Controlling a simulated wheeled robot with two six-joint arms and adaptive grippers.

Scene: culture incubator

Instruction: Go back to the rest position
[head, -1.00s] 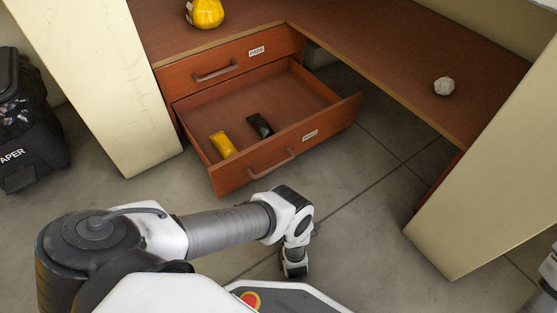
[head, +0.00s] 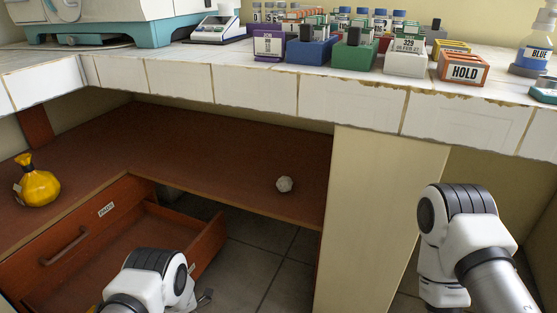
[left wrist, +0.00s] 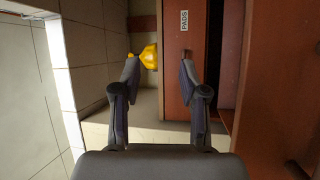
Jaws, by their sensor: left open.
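My left gripper (left wrist: 160,70) is open and empty in the left wrist view, its two fingers apart in front of the wooden drawer unit (left wrist: 172,75). In the head view my left arm's white wrist covers part of the open lower drawer (head: 207,245), and the gripper is mostly hidden there. My right arm comes in at the right of the head view. Its gripper is out of the picture.
Above is a white tiled counter (head: 240,88) with labelled boxes, including an orange HOLD box (head: 464,69), and a blue-labelled bottle (head: 533,48).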

